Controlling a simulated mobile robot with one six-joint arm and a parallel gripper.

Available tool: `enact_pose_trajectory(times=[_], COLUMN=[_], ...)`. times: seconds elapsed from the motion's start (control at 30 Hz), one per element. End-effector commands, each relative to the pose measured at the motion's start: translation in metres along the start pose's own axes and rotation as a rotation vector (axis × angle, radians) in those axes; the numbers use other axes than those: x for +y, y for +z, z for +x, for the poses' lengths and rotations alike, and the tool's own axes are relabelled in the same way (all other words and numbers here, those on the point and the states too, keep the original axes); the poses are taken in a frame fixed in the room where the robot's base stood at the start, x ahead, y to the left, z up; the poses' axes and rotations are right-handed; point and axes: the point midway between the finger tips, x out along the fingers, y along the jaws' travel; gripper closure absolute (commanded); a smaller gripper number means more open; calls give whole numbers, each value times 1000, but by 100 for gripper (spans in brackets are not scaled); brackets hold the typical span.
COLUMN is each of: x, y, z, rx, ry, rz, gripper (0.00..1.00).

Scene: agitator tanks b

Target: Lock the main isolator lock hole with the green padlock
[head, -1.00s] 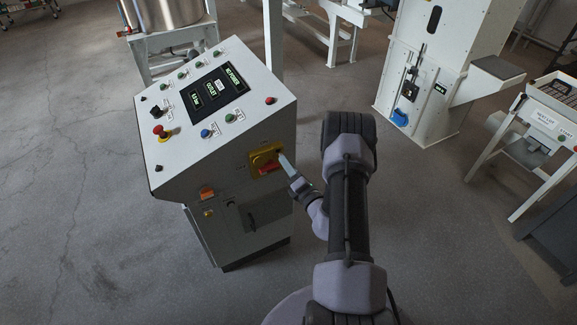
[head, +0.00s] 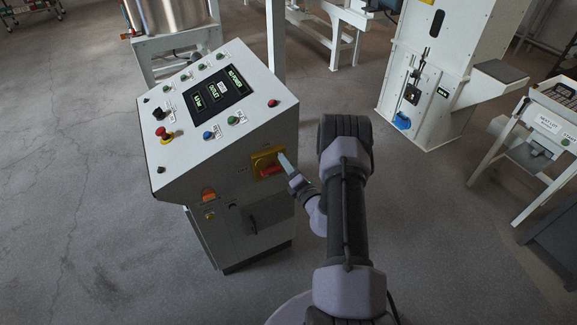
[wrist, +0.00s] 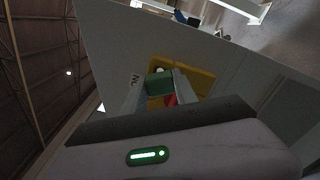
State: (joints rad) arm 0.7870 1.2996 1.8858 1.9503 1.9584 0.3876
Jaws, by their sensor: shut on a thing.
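The main isolator is a yellow plate (head: 257,160) with a red handle (head: 271,171) on the front of the control cabinet. My gripper (head: 283,158) is at the right side of this plate. In the wrist view my gripper (wrist: 160,78) is shut on the green padlock (wrist: 160,84), which is between its fingers, in front of the yellow plate (wrist: 200,80). A part of the red handle (wrist: 172,99) shows by the right finger. The lock hole is hidden, and I cannot tell whether the shackle is in it. The padlock is not clear in the head view.
The cabinet's sloped panel (head: 180,140) carries buttons, a red emergency stop (head: 164,133) and a lit screen (head: 217,92). A white machine (head: 425,70) stands right. The floor between is clear.

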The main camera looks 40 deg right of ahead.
Motion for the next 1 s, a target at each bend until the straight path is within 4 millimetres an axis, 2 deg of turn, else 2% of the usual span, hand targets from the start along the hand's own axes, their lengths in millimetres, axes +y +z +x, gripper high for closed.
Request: enact_pose_trajectory(times=[0.37, 0.4, 0.5, 0.83, 0.93, 1.0], x=[0, 0, 0, 0, 0, 1], y=[0, 0, 0, 0, 1, 1], z=[12, 12, 12, 10, -2, -18], rx=[0, 0, 0, 1, 0, 0], ry=[1, 0, 0, -1, -3, -6], rz=[-1, -1, -1, 0, 1, 3], gripper=[100, 62, 42, 41, 41, 41])
